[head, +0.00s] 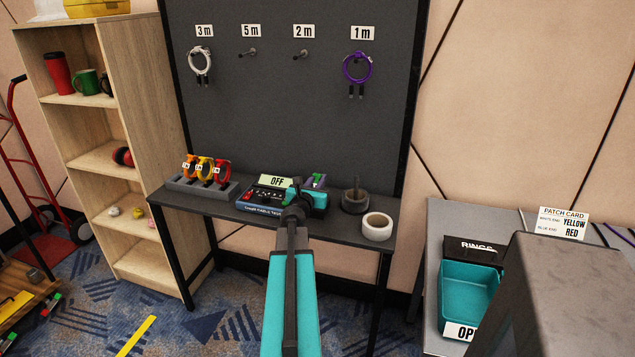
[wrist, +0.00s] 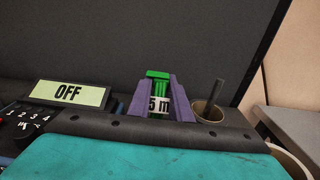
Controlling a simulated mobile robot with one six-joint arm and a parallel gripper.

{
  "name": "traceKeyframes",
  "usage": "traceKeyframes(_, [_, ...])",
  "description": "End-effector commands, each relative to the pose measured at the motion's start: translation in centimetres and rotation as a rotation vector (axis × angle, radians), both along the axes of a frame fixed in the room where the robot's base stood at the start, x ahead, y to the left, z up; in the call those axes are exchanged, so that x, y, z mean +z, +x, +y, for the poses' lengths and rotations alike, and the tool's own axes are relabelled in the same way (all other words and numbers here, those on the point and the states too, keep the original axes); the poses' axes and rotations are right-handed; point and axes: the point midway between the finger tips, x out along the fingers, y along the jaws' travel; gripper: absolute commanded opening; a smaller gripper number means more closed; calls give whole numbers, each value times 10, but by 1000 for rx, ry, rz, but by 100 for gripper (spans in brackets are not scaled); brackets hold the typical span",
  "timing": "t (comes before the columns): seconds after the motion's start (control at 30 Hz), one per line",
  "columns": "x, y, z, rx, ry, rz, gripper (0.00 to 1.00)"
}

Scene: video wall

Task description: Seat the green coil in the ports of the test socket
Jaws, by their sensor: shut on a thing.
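The green coil (head: 317,179) is held at my gripper over the back of the desk, right of the OFF display. In the wrist view the coil (wrist: 158,76) shows as a small green piece above a "5 m" tag, between the purple fingers of my gripper (wrist: 159,92). The fingers are shut on it. The test unit (head: 268,192) lies on the desk, with an OFF display (wrist: 68,94) and a numbered dial panel (wrist: 24,122). I cannot make out the socket's ports or whether the coil touches them; my teal gripper body covers that area.
A rack (head: 203,184) with orange, yellow and red coils stands left. The dark board (head: 290,120) rises behind; its 5 m and 2 m hooks are empty.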

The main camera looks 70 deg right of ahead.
Motion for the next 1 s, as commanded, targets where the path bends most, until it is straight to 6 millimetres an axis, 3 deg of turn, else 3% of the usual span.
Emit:
traceKeyframes(0.23, [1,0,0,0,-1,0,0])
traceKeyframes(0.27, [1,0,0,0,-1,0,19])
traceKeyframes(0.4, [0,0,0,0,0,0,40])
traceKeyframes(0.77, [0,0,1,0,0,0,40])
traceKeyframes(1.0, [1,-1,12,0,0,0,40])
